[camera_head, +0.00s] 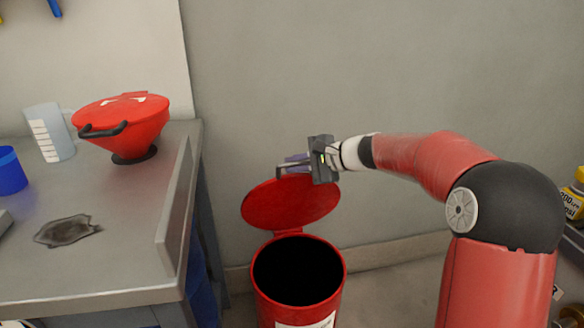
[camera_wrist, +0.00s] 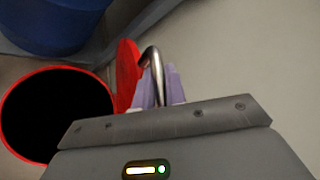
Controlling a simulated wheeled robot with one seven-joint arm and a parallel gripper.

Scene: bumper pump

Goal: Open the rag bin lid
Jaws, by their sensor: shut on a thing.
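The rag bin (camera_head: 299,284) is a red cylinder on the floor in the lower middle of the head view. It also shows at the left of the wrist view (camera_wrist: 14,96). Its round red lid (camera_head: 290,205) stands tilted up at the back, clear of the dark opening. A metal handle (camera_wrist: 152,62) sticks out from the lid (camera_wrist: 128,66). My gripper (camera_head: 290,163) is shut on this handle, its purple fingers (camera_wrist: 157,88) on either side of the bar. The inside of the bin is too dark to make out.
A metal workbench (camera_head: 130,250) stands at the left. On it are a red funnel-shaped container (camera_head: 128,118), a measuring jug (camera_head: 49,132), a blue cup (camera_head: 10,172) and a dark stain (camera_head: 67,231). A grey wall is behind the bin. A yellow bottle (camera_head: 574,200) is at the right edge.

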